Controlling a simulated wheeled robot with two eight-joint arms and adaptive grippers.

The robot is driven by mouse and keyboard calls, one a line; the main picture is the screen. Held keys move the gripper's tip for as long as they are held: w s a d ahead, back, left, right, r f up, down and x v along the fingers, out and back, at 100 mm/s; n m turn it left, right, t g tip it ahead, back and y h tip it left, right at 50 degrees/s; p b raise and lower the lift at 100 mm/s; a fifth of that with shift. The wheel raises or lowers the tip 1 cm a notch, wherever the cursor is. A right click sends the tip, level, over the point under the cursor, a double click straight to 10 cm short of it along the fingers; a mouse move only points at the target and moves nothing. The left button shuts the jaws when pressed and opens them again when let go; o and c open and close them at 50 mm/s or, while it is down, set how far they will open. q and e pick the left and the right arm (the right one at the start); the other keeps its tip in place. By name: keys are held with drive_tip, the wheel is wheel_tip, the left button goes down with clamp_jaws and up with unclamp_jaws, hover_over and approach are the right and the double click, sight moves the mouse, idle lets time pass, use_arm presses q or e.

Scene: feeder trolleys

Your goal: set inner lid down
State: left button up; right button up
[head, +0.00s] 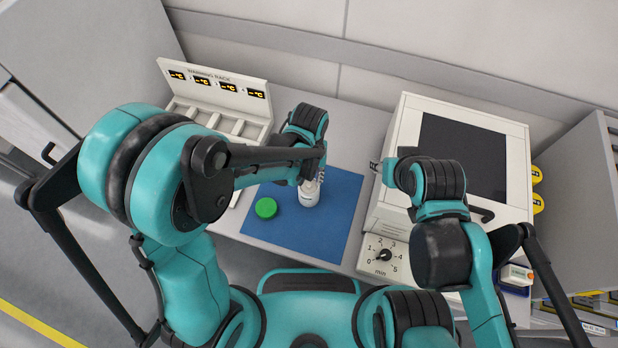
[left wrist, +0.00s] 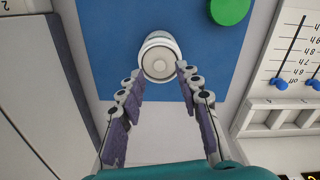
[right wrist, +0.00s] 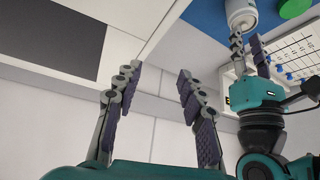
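A white bottle (head: 309,195) stands on the blue mat (head: 325,222). In the left wrist view its round top (left wrist: 159,60) shows a pale disc in the middle, which may be the inner lid; I cannot tell whether it is loose. A green lid (head: 265,208) lies on the mat to the left of the bottle. My left gripper (left wrist: 159,72) is open, its fingers apart at the near edge of the bottle's top; contact is not clear. The right wrist view also shows these spread fingers (right wrist: 248,45) by the bottle. My right gripper (right wrist: 159,72) is open and empty, away from the mat.
A warming rack (head: 222,85) with empty slots stands left of the mat at the back. A white machine (head: 410,125) with a dark window and a dial (head: 384,255) stands to the right. The mat's front part is clear.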

sight(309, 184)
use_arm(q)
wheel_tip(309, 184, up, 10)
drive_tip(key=p, duration=0.2)
drive_tip(key=shift+f, duration=0.2)
drive_tip(key=s+a+r+t, duration=0.1)
drive_tip(key=a+r+t, duration=0.1)
drive_tip(key=a, duration=0.4)
drive_tip(key=s+a+r+t, duration=0.2)
drive_tip(key=a+r, duration=0.2)
drive_tip(key=a, duration=0.2)
drive_tip(key=s+a+r+n+t, duration=0.1)
drive_tip(key=s+a+r+t, duration=0.1)
drive_tip(key=a, duration=0.3)
drive_tip(key=shift+s+a+r+t, duration=0.15)
drive_tip(key=shift+a+r+t, duration=0.25)
drive_tip(key=shift+r+t, duration=0.3)
wheel_tip(309, 184, down, 6)
drive_tip(key=b, duration=0.5)
drive_tip(key=shift+r, duration=0.2)
